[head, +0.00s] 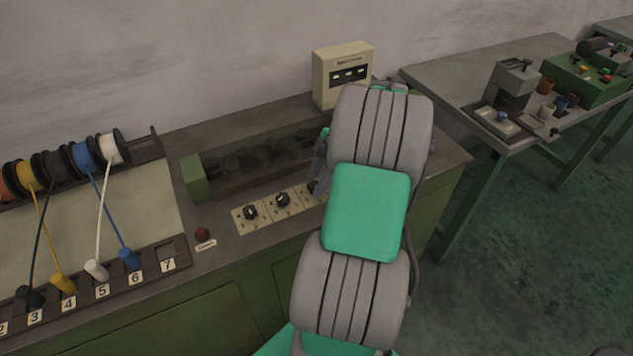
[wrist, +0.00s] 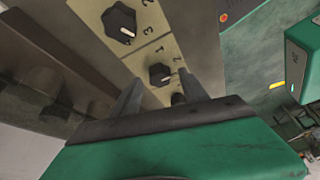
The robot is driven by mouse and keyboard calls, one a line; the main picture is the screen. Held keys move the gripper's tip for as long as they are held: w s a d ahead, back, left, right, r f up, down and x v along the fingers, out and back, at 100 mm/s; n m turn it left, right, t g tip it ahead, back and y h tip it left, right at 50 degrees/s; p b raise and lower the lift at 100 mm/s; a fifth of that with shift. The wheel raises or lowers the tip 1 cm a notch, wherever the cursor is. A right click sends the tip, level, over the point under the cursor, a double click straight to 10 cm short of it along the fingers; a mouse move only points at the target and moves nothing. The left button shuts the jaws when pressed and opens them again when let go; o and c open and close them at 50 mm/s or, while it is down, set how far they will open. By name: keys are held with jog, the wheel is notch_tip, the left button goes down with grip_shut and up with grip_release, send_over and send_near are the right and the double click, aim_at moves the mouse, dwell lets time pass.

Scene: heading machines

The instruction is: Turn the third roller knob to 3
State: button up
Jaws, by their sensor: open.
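A row of black knobs on cream plates (head: 266,207) runs along the bench top. Two show clearly in the head view, the first (head: 250,212) and the second (head: 283,199). The third knob (head: 313,187) is partly covered by my gripper (head: 319,178) and arm. In the wrist view my gripper (wrist: 160,78) is open, with a black knob (wrist: 160,73) appearing between its fingertips. I cannot tell whether the fingers touch it. Another knob (wrist: 122,20) with printed numbers beside it is farther up. A small dark part (wrist: 178,98) lies near the right finger, partly hidden.
A dark roller trough (head: 260,155) runs behind the knobs, with a cream meter box (head: 343,75) beyond it. A red button (head: 202,234) and cable spools (head: 85,156) are at left. A second table (head: 450,75) stands at right.

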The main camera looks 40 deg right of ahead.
jog(key=shift+w+a+f, duration=0.1)
jog(key=shift+a+f, duration=0.05)
jog(key=shift+f, duration=0.25)
grip_shut()
dwell(0.4)
